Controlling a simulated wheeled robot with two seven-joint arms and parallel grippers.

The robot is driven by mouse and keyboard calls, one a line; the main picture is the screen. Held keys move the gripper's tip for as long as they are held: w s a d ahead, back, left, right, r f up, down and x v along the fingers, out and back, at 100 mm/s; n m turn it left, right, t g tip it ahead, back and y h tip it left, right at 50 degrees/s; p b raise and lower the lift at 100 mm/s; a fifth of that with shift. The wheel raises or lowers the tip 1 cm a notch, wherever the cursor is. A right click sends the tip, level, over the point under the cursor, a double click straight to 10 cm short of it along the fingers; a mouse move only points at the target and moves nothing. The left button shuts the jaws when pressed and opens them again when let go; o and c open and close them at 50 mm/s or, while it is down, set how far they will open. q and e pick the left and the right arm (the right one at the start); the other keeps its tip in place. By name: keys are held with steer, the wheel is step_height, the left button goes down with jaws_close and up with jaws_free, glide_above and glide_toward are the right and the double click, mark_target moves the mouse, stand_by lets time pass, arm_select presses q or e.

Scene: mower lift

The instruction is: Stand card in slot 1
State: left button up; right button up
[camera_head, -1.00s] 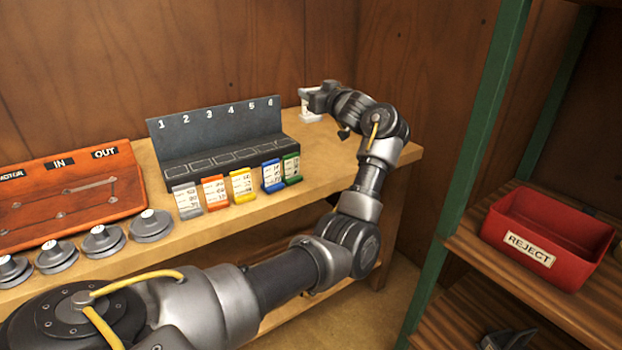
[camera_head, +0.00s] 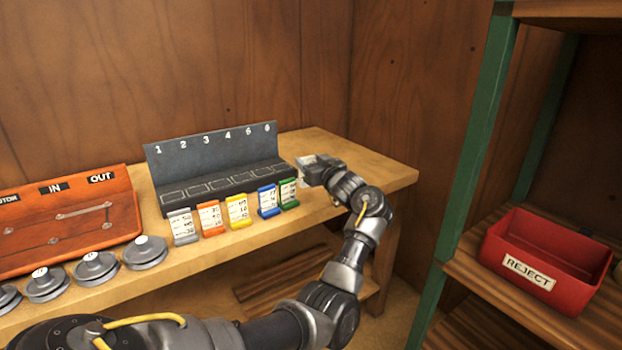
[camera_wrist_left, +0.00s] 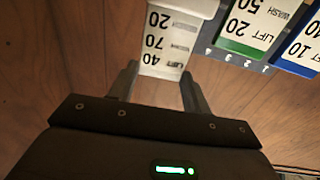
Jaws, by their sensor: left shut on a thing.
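My left gripper (camera_head: 308,167) is just right of the dark rack, above the bench top. It is shut on a white card (camera_wrist_left: 166,58), which shows between the fingers in the left wrist view, with black print reading 20, 70 and 40. In the head view the card is small and partly hidden by the gripper. The dark rack (camera_head: 205,155) has numbers 1 to 6 along its back panel and outlined slots below them. Slot 1 (camera_head: 173,197) is at the rack's left end and looks empty. My right gripper is not in view.
Grey (camera_head: 183,226), orange (camera_head: 211,218), yellow (camera_head: 237,210), blue (camera_head: 268,201) and green (camera_head: 288,193) cards in holders line the rack's front. An orange board (camera_head: 70,225) and several grey discs (camera_head: 145,252) lie left. A red REJECT bin (camera_head: 545,255) sits on the right shelf.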

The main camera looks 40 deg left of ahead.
arm_select(q)
steer(key=shift+f+p, duration=0.4)
steer(key=shift+f, duration=2.05)
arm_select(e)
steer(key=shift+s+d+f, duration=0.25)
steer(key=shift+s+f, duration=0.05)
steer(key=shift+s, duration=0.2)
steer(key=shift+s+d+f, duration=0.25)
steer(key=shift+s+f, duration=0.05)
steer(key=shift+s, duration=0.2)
arm_select(q)
steer(key=shift+f, duration=0.15)
steer(key=o, duration=1.2)
steer(key=shift+o, duration=0.2)
steer(key=shift+f, duration=0.1)
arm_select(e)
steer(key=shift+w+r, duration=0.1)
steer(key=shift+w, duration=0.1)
